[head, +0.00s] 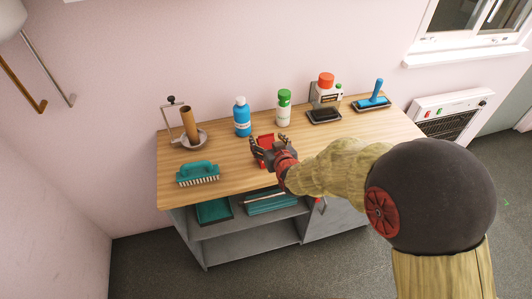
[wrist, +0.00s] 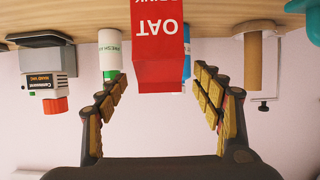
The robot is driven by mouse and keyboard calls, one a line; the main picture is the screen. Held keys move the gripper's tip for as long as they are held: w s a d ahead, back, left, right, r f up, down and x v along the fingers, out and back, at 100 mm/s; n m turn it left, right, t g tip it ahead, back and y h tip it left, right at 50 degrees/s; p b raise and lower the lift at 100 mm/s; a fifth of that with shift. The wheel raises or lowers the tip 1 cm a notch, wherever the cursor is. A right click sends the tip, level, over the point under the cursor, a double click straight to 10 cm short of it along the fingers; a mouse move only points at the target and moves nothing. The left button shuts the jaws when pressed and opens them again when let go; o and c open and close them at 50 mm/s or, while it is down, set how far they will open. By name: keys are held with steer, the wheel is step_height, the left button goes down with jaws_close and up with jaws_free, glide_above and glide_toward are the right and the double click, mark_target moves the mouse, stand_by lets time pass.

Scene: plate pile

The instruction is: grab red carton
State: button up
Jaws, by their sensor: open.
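The red carton (wrist: 160,50) with white "OAT" lettering fills the top middle of the wrist view, which is upside down. In the head view the red carton (head: 266,141) stands on the wooden bench top, partly hidden by my gripper. My gripper (head: 266,152) is open just in front of it. In the wrist view the fingers of my gripper (wrist: 161,85) stand wide apart, one on each side of the carton's near end, with a visible gap on both sides.
Behind the carton stand a blue bottle (head: 242,118) and a white bottle with a green cap (head: 283,108). A teal brush (head: 198,173) lies at the left front, with a brown roll on a holder (head: 190,126) behind it. The bench top (head: 375,135) is clear at right front.

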steer(key=shift+x, duration=1.05)
steer(key=shift+w, duration=0.1)
steer(key=c, duration=0.3)
steer(key=c, duration=0.8)
steer(key=shift+c, duration=0.4)
steer(key=shift+r, duration=0.1)
